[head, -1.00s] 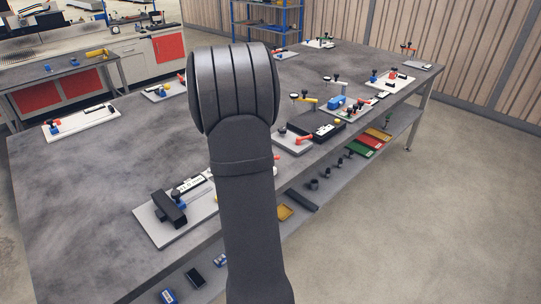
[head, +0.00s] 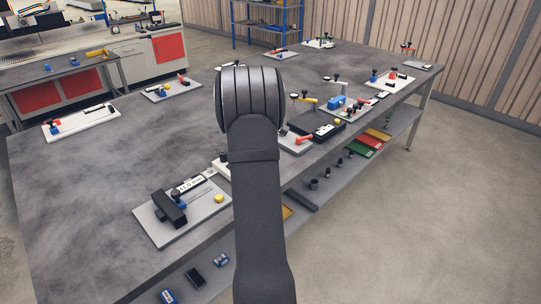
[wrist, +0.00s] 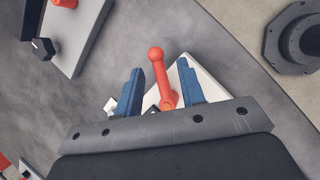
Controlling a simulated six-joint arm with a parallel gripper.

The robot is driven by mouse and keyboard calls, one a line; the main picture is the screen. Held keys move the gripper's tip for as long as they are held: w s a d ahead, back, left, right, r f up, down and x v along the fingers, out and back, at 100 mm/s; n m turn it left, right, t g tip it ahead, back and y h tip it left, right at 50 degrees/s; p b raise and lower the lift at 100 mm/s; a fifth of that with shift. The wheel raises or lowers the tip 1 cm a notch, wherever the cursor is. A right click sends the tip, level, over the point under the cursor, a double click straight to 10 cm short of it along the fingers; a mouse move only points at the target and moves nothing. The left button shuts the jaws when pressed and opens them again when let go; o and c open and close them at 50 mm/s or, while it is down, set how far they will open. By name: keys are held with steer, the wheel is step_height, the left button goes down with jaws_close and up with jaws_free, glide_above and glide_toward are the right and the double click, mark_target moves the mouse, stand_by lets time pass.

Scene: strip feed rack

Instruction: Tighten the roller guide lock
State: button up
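In the wrist view a red-orange lever with a ball end (wrist: 162,78) stands above a white base plate (wrist: 204,78). Which label it carries, and whether it is the roller guide lock, cannot be read. My gripper (wrist: 160,84) is open, its two blue fingers apart on either side of the lever in this view. Contact is not visible, and the fingers look clear of the lever. In the head view my arm hides the gripper. A red lever (head: 305,138) shows on a fixture right of my arm; I cannot tell whether it is the same one.
A grey plate (head: 165,232) with a black block (head: 168,208) and a yellow knob (head: 219,198) lies at the front of the grey table (head: 90,180). More fixtures stand farther back. In the wrist view a dark flanged round part (wrist: 300,40) is at upper right.

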jaws_close()
steer(key=shift+s+m, duration=0.1)
steer(key=shift+m, duration=0.2)
steer(key=m+g, duration=0.1)
steer(key=m, duration=0.1)
steer(key=s+m+g+h, duration=0.1)
steer(key=m, duration=0.1)
steer(key=shift+s+a+m, duration=0.15)
steer(key=shift+s+m, duration=0.05)
steer(key=shift+m, duration=0.2)
steer(key=shift+s+a+m+g, duration=0.2)
steer(key=shift+m+g, duration=0.2)
steer(key=shift+m, duration=0.45)
steer(key=shift+s+a+m+g, duration=0.15)
steer(key=shift+s+m+g, duration=0.2)
steer(key=shift+m, duration=0.45)
steer(key=shift+s+a+m+g, duration=0.15)
steer(key=shift+m+g, duration=0.3)
steer(key=shift+m, duration=0.4)
